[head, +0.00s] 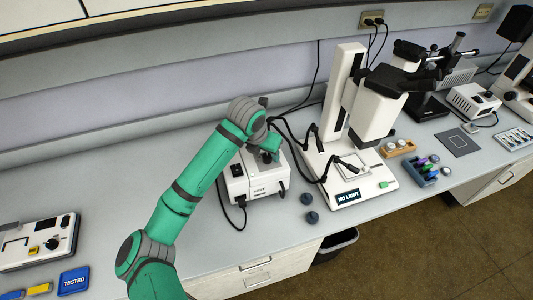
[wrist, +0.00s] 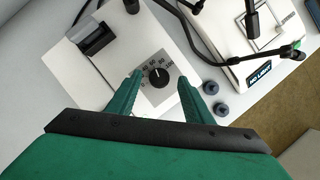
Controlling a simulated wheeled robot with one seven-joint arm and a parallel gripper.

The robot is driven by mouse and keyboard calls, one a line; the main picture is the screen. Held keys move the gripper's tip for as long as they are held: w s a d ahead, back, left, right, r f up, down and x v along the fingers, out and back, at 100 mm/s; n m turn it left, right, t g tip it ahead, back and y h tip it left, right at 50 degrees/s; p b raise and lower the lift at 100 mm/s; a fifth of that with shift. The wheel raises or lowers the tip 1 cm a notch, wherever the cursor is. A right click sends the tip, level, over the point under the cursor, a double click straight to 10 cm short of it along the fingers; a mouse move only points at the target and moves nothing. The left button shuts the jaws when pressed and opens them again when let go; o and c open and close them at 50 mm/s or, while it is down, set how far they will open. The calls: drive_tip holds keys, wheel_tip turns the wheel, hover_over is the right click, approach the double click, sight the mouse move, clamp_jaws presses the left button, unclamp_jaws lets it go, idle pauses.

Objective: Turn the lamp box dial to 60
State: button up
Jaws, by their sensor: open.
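The white lamp box (head: 247,189) stands on the bench beside the microscope, partly hidden by my arm in the head view. Its dial (wrist: 159,76) is a black knob with a white pointer mark and a printed number scale around it. The exact setting is too small to tell. My gripper (wrist: 161,86) is open above the box's dial panel. Its two green fingers are on either side of the dial, apart from each other, with the knob between them. Whether they touch it cannot be told. In the head view my gripper (head: 268,154) is over the box top.
The microscope (head: 375,105) stands right of the box, its display (head: 348,196) reading "NO LIGHT". Black light-guide cables run between them. Two dark round caps (head: 309,207) lie on the bench in front. The bench left of the box (head: 100,165) is clear.

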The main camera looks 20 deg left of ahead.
drive_tip(key=v, duration=0.9)
drive_tip(key=shift+r, duration=0.2)
